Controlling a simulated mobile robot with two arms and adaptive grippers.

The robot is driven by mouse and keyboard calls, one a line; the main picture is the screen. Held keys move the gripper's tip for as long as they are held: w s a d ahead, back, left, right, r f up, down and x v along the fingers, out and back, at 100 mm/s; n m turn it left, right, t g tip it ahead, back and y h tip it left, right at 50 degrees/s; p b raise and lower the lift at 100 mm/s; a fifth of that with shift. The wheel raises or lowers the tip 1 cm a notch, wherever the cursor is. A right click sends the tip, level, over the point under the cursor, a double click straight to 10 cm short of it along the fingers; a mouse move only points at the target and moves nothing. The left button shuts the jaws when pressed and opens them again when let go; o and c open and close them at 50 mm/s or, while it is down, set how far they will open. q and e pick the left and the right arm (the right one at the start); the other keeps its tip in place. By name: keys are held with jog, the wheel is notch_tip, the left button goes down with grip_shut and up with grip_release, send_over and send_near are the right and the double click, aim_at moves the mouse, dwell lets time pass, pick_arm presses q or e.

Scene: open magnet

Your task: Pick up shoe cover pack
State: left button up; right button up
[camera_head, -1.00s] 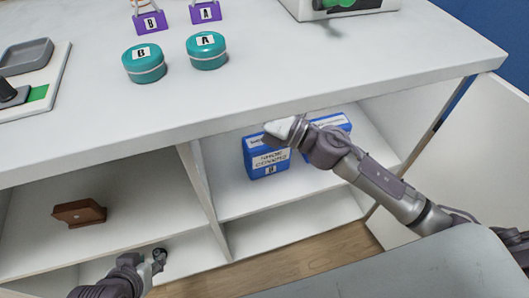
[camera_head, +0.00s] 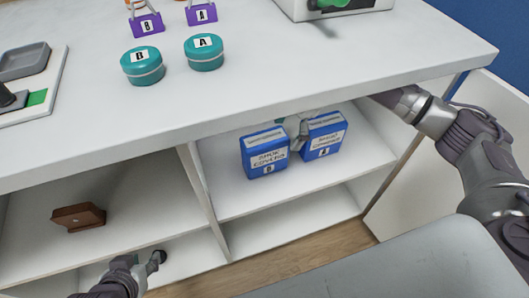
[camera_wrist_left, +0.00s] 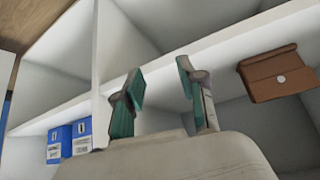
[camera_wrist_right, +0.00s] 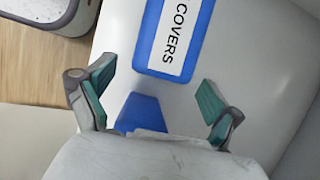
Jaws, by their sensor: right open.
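Two blue shoe cover packs stand on the upper right shelf under the tabletop. The left pack (camera_head: 265,152) is marked B; the right pack (camera_head: 323,135) carries a small letter that is hard to read. My right gripper (camera_head: 293,128) is at the packs' upper edges, partly hidden by them and the tabletop. In the right wrist view my right gripper (camera_wrist_right: 155,95) is open, with a pack labelled COVERS (camera_wrist_right: 173,38) beyond the fingers and another blue surface low between them. My left gripper (camera_wrist_left: 160,78) is open and empty near the lower left shelf, away from the packs.
A brown box (camera_head: 79,217) sits on the left shelf. A vertical divider (camera_head: 203,200) separates the compartments, and the tabletop (camera_head: 300,75) overhangs them. Teal round tins (camera_head: 142,66) and purple label holders (camera_head: 147,26) stand on top. The shelf below the packs is clear.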

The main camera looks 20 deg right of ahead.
aim_at(265, 138)
jog(key=shift+s+a, duration=0.1)
jog(key=shift+a, duration=1.05)
jog(key=a, duration=0.4)
jog(key=shift+s+a+f, duration=0.15)
jog(key=shift+a, duration=0.05)
jog(key=shift+b+x, duration=0.5)
jog(key=shift+x, duration=0.55)
jog(key=shift+d+f, duration=0.1)
jog(key=shift+f, duration=0.25)
pick_arm(q)
jog(key=w+r+t, duration=0.1)
jog(key=w+d+t, duration=0.1)
jog(key=w, duration=0.1)
jog(key=w+r, duration=0.1)
jog(key=shift+w+d+r+t+h, duration=0.15)
jog(key=shift+d+r+t+h, duration=0.15)
jog(key=shift+r+t, duration=0.1)
jog(key=shift+w+d+r+t+b, duration=0.15)
jog(key=shift+w+d+r+t, duration=0.05)
jog(key=shift+w+r+t, duration=0.25)
jog(key=shift+w+d+r+t+b, duration=0.15)
jog(key=shift+w+d+r+t, duration=0.05)
jog(key=shift+w+r+t, duration=0.2)
pick_arm(e)
jog(key=shift+f, duration=0.2)
jog(key=c, duration=1.5)
jog(key=shift+r, duration=0.1)
